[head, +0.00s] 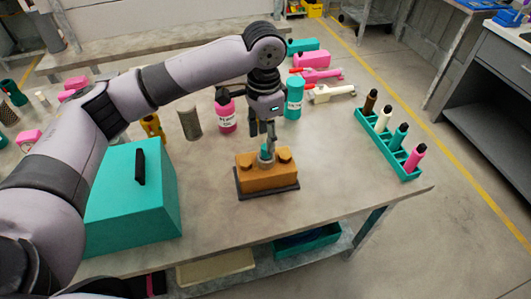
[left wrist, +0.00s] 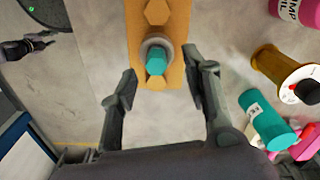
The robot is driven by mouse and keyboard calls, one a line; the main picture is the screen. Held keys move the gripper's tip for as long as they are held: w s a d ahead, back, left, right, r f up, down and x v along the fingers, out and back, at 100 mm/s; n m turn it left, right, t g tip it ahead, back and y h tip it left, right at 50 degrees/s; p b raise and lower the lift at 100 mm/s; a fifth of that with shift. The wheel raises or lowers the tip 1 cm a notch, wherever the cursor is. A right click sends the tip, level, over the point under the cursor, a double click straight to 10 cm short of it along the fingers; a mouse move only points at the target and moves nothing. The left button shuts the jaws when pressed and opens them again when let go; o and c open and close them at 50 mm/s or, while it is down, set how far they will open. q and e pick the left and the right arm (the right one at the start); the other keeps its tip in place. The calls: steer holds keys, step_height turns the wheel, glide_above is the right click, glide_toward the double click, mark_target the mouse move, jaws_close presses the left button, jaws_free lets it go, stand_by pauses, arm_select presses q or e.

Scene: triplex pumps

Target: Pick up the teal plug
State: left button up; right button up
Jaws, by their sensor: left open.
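The teal plug (left wrist: 156,61) is a hex-headed piece seated in a grey ring on top of the orange pump block (left wrist: 178,72). In the head view the plug (head: 265,148) shows small, partly behind a finger, on the block (head: 268,179), which stands on a dark base plate (head: 268,194) on the table. My left gripper (head: 262,136) points down just above the plug. In the left wrist view its open fingers (left wrist: 160,80) stand apart, one to each side, with the plug a little beyond the line between their tips. Nothing is held.
A teal box (head: 125,205) with a black handle stands left on the table. A pink bottle (head: 226,115) and a teal bottle (head: 294,100) stand close behind the block. A teal rack (head: 385,140) with several coloured pieces is at the right. The table is clear between block and rack.

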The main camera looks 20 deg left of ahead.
mark_target(265, 147)
arm_select(q)
step_height(265, 147, down, 4)
steer(key=shift+s+d+r, duration=0.15)
steer(key=shift+f, duration=0.2)
arm_select(e)
steer(key=s, duration=0.2)
steer(key=shift+s+d+r, duration=0.1)
steer(key=shift+s+r, duration=0.05)
steer(key=shift+s, duration=0.2)
arm_select(q)
steer(key=shift+c, duration=0.4)
arm_select(e)
steer(key=shift+w, duration=0.1)
arm_select(q)
steer(key=c, duration=0.4)
jaws_close()
arm_select(e)
steer(key=shift+w, duration=0.4)
